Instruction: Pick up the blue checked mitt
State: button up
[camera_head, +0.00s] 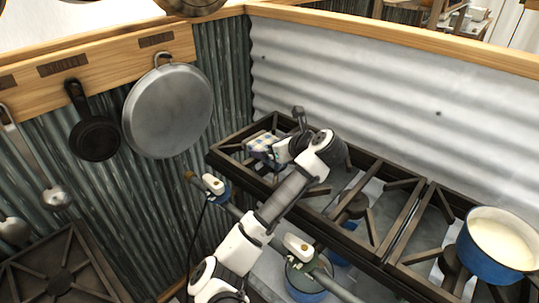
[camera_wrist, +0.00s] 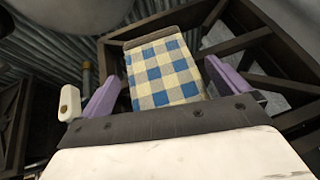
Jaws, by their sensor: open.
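The blue checked mitt (camera_wrist: 165,72), with blue, cream and grey squares, lies on the dark stove grate at the back left corner of the stove. In the head view the mitt (camera_head: 262,142) is small and partly hidden by my gripper (camera_head: 272,150). In the wrist view my gripper (camera_wrist: 168,88) is open, with one purple finger on each side of the mitt. The mitt's near end is hidden behind the gripper body. I cannot tell whether the fingers touch it.
A blue pot (camera_head: 496,246) with pale contents stands on the right grate. A round metal pan (camera_head: 168,112) and a small black pan (camera_head: 94,136) hang at left. A corrugated wall (camera_head: 390,100) stands close behind the stove. Another grate (camera_head: 62,272) is at lower left.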

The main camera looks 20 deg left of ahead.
jog(key=shift+x, duration=0.8)
jog(key=shift+r, duration=0.1)
jog(key=c, duration=0.7)
jog(key=shift+c, duration=0.2)
notch_tip(320, 180, up, 20)
jog(key=p, duration=0.5)
